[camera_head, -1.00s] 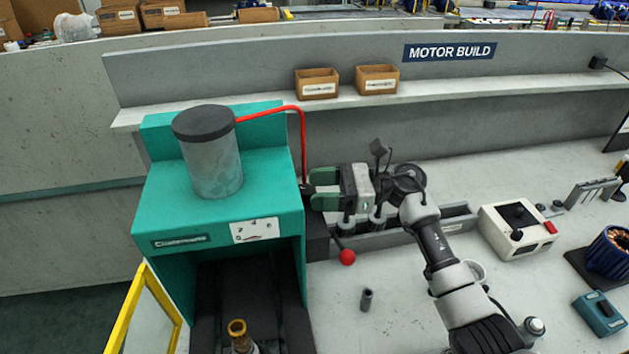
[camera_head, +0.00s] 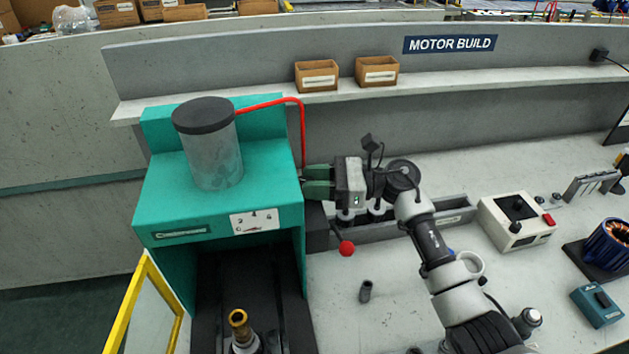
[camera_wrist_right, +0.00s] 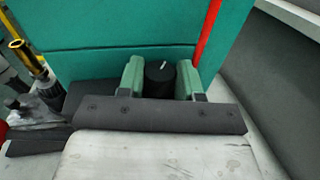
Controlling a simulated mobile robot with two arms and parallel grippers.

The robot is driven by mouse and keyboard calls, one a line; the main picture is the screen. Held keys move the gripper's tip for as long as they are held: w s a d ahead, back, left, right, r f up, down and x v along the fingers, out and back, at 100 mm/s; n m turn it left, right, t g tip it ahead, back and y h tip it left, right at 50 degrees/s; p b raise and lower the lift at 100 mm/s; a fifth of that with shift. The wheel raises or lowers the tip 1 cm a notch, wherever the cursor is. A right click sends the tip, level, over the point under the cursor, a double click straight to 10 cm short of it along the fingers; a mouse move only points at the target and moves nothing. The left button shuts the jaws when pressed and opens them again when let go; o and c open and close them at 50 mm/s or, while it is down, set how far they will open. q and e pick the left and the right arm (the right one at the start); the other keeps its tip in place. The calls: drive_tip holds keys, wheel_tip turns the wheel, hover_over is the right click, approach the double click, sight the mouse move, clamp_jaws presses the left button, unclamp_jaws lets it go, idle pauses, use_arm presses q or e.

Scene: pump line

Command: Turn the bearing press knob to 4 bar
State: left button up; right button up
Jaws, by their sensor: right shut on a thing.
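The teal bearing press (camera_head: 170,215) stands at the left of the bench, with a grey cylinder on top and a small dial plate (camera_head: 255,222) on its front. The press knob (camera_wrist_right: 160,78) is black with a white pointer mark and sits at the press's right side in the right wrist view. My right gripper (camera_wrist_right: 160,80) is shut on the knob, one green finger on each side. In the head view my right gripper (camera_head: 318,183) reaches the press's right side from the right, and the knob is hidden there. My left gripper is not in view.
A red-ball lever (camera_head: 346,248) is below my right gripper. A grey tray (camera_head: 430,221) lies behind my right arm. A small dark cylinder (camera_head: 366,291) stands on the bench. A yellow-framed guard (camera_head: 145,300) is at the press's front. A red hose (camera_head: 285,100) runs above.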

drive_tip(key=shift+s+m+t, duration=0.15)
drive_tip(key=shift+m+t, duration=1.05)
drive_tip(key=shift+t, duration=0.6)
drive_tip(key=o, duration=0.9)
drive_tip(key=b+v, duration=0.1)
drive_tip(key=v, duration=0.4)
drive_tip(key=b+v, duration=0.2)
drive_tip(key=v, duration=0.3)
drive_tip(key=shift+d+r, duration=0.2)
drive_tip(key=shift+d, duration=0.2)
